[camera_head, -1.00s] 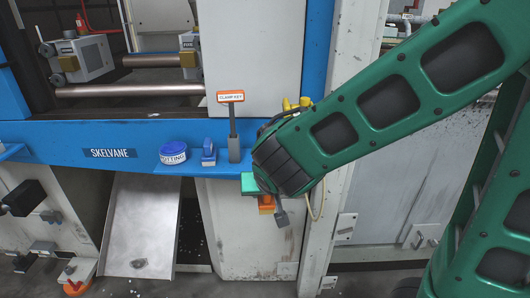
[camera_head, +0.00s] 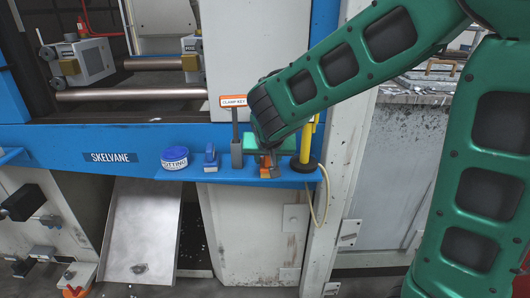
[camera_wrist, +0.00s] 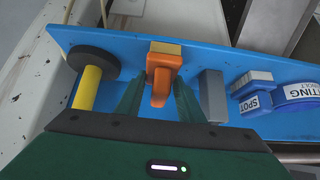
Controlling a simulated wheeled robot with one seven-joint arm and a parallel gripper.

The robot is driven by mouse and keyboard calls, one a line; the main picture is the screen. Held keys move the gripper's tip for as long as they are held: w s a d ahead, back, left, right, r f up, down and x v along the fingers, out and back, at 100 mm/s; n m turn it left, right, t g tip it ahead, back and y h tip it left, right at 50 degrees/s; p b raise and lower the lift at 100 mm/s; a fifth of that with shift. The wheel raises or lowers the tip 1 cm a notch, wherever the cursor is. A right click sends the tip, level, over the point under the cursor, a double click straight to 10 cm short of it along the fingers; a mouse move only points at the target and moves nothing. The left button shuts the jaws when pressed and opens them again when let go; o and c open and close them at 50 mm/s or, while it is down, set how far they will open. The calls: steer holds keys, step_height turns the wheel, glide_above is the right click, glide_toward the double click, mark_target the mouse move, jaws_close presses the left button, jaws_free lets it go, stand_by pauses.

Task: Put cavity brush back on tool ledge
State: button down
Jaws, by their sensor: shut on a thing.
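The cavity brush, an orange piece with a pale tan end, is between my gripper's fingers (camera_wrist: 158,103) in the wrist view (camera_wrist: 161,66). In the head view its orange part (camera_head: 265,171) shows at the right part of the blue tool ledge (camera_head: 230,174), below my wrist. My gripper (camera_head: 268,150) is shut on the brush, its green fingers on either side; my arm partly covers it. The ledge also fills the middle of the wrist view (camera_wrist: 215,58). I cannot tell whether the brush touches the ledge.
Left of the brush in the head view stand the grey clamp key holder (camera_head: 236,152), a small blue block (camera_head: 210,158) and a round blue tin (camera_head: 174,158). A white post (camera_head: 345,150) stands further right.

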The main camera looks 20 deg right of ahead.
steer(key=w, duration=0.2)
steer(key=w+d, duration=0.1)
steer(key=w, duration=0.1)
steer(key=shift+w+d, duration=0.2)
steer(key=shift+w, duration=0.2)
steer(key=shift+s+f, duration=0.1)
steer(key=c, duration=1.2)
jaws_free()
steer(key=shift+f, duration=0.1)
